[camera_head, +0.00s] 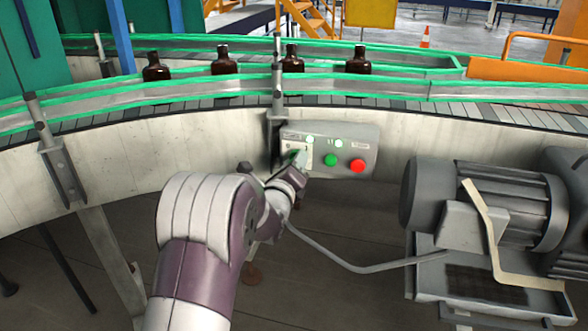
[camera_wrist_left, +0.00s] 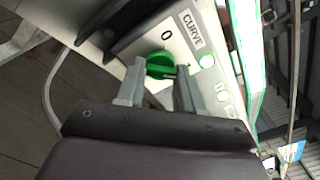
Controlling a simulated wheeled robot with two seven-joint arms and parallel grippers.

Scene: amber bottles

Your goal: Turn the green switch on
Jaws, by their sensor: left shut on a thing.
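The green switch (camera_wrist_left: 161,65) is a round knob on the grey control box (camera_head: 368,134), beside a "0" mark and a "CURVE" label. My left gripper (camera_wrist_left: 160,84) is at the knob, with one finger on each side of it, shut on it. In the head view my left gripper (camera_head: 297,162) reaches the left part of the box and hides most of the switch. My right gripper is not in view.
The box also carries a green button (camera_head: 331,160), a red button (camera_head: 358,166) and lit white lamps (camera_head: 310,140). Several amber bottles (camera_head: 224,62) stand on the conveyor behind. A grey motor (camera_head: 480,200) stands to the right, with a cable (camera_head: 350,266) running toward it.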

